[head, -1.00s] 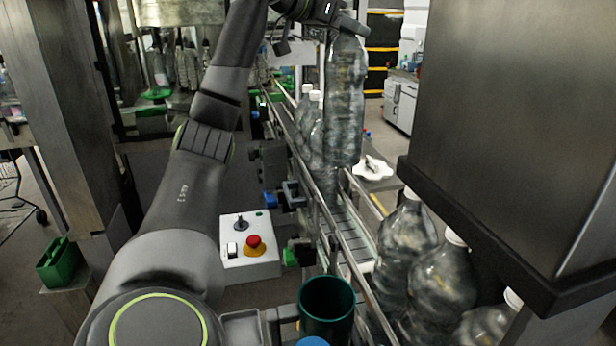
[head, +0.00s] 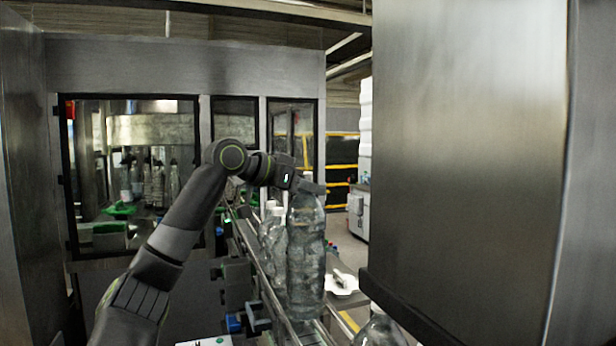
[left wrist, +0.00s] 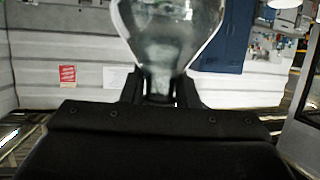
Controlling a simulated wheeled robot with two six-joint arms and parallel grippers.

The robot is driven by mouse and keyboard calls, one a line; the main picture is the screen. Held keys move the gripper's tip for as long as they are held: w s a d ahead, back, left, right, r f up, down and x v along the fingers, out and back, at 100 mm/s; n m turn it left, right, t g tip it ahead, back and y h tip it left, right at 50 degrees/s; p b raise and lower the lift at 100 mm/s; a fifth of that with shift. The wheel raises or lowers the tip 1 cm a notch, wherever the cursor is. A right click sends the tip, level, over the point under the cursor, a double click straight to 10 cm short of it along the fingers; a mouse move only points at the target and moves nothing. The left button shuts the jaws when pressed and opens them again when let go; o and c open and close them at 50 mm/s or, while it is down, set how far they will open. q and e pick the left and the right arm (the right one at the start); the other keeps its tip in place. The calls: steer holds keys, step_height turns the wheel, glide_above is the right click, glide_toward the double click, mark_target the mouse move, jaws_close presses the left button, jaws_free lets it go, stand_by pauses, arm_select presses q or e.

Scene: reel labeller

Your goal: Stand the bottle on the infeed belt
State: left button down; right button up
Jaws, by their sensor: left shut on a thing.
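The clear plastic bottle (head: 306,255) hangs upright from my left gripper (head: 308,188) in the head view. The gripper is shut on its neck at the top. The bottle is in front of the infeed belt (head: 312,332) and its rails; I cannot tell whether its base touches the belt. In the left wrist view the bottle (left wrist: 168,35) shows its shoulder and neck, with the neck between the fingers of the left gripper (left wrist: 160,92). My right gripper is not in view.
Other clear bottles (head: 271,235) stand on the belt just behind and left of the held one. A large metal cabinet (head: 465,150) fills the right side. Another bottle (head: 380,332) shows at the bottom edge. A windowed machine (head: 130,80) stands behind.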

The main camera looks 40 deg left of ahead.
mark_target(308, 243)
arm_select(q)
step_height(308, 243, down, 7)
steer(key=shift+f, duration=2.55)
steer(key=shift+d, duration=0.1)
steer(key=c, duration=1.5)
jaws_free()
steer(key=shift+f, duration=0.15)
steer(key=o, duration=0.4)
steer(key=shift+s+d, duration=0.1)
steer(key=shift+s, duration=0.1)
